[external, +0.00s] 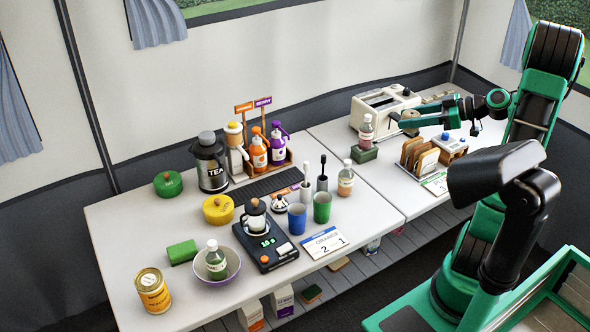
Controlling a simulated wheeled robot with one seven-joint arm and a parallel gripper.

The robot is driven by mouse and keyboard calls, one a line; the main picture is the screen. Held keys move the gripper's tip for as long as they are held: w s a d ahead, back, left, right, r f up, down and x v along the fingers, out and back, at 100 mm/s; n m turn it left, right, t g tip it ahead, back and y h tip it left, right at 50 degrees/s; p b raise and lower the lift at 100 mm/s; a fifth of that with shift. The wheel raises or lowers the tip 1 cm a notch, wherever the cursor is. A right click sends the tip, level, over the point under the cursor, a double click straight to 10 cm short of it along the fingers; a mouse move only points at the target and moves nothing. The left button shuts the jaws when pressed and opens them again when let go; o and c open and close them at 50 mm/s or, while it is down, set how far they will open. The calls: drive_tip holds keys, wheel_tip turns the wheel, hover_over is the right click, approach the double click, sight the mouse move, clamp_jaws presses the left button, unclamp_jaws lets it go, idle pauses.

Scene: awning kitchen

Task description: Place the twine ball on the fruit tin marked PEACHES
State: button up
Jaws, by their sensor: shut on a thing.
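A tin (152,291) with a yellow-orange label stands upright at the front left of the left table. Its lettering is too small to read for certain. Nothing rests on its top. My gripper (405,122) is at the far end of my arm, over the right table, in front of the toaster and far from the tin. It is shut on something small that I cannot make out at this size. I cannot pick out the twine ball for certain anywhere in view.
A bottle on a green block (364,154), a toaster (372,110) and a rack of bread slices (418,158) are near my gripper. A bowl with a bottle (233,273), a green block (182,252), a scale (277,254) and cups (297,218) crowd the left table.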

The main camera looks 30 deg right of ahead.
drive_tip(key=w+a+f+n+g+y, duration=0.1)
drive_tip(key=w+a+n+g, duration=0.1)
drive_tip(key=w+a, duration=0.5)
drive_tip(key=w+a+n+g+y, duration=0.2)
drive_tip(key=a, duration=1)
drive_tip(key=w+a+f+n+g+y, duration=0.1)
drive_tip(key=w+a+n+g, duration=0.1)
drive_tip(key=w+a, duration=0.5)
drive_tip(key=s+a+n+g, duration=0.2)
drive_tip(key=a, duration=1.2)
drive_tip(key=s+a+n+g, duration=0.2)
drive_tip(key=s+a+g, duration=0.1)
drive_tip(key=a, duration=1.1)
drive_tip(key=s+a+r+n+g, duration=0.1)
drive_tip(key=s+a+n+g, duration=0.1)
drive_tip(key=s+a, duration=0.65)
drive_tip(key=s+a+n+g, duration=0.1)
drive_tip(key=s+a, duration=0.5)
drive_tip(key=a, duration=0.6)
drive_tip(key=s+a+r+n+g, duration=0.1)
drive_tip(key=s+a+n+g, duration=0.1)
drive_tip(key=s+a, duration=0.65)
hover_over(148, 279)
drive_tip(key=f, duration=1.1)
drive_tip(key=shift+s+a+f, duration=0.2)
drive_tip(key=shift+s, duration=0.2)
drive_tip(key=shift+w+d+f, duration=0.15)
drive_tip(key=shift+w+f, duration=0.2)
drive_tip(key=shift+w, duration=0.15)
drive_tip(key=shift+f, duration=1.95)
